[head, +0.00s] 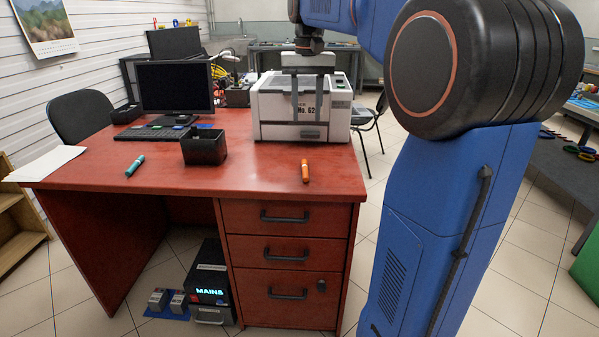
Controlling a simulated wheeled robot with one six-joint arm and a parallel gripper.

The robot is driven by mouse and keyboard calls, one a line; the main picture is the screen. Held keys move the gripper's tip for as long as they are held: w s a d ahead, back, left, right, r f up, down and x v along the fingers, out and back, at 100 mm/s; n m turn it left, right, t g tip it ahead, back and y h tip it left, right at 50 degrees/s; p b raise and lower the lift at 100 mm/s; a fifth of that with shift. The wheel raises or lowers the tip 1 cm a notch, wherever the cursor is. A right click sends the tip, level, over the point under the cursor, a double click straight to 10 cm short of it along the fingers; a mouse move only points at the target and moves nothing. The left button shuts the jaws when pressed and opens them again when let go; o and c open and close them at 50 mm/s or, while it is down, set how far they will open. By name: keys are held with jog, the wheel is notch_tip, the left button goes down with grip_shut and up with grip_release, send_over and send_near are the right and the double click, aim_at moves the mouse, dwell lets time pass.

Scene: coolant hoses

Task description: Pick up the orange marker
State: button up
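The orange marker (305,171) lies on the red desk (240,176), close to the front edge at the right, pointing roughly front to back. My gripper (308,122) hangs in front of the white machine, above and behind the marker in the picture. Its two dark fingers point down and stand apart, with the machine's front showing between them. It is open and holds nothing that I can see. Nothing covers the marker.
A teal marker (135,166) lies at the desk's left. A black box (204,147), a monitor (175,88) and a keyboard (152,132) stand further back. The white machine (275,107) fills the right rear. The desk around the orange marker is clear.

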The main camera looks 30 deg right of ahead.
aim_at(305, 164)
jog(key=f, duration=0.5)
jog(key=w+f, duration=0.1)
jog(key=f, duration=0.5)
jog(key=w+d+f, duration=0.1)
jog(key=f, duration=0.4)
jog(key=shift+w+f, duration=0.2)
jog(key=shift+f, duration=0.15)
jog(key=shift+c, duration=0.6)
grip_shut()
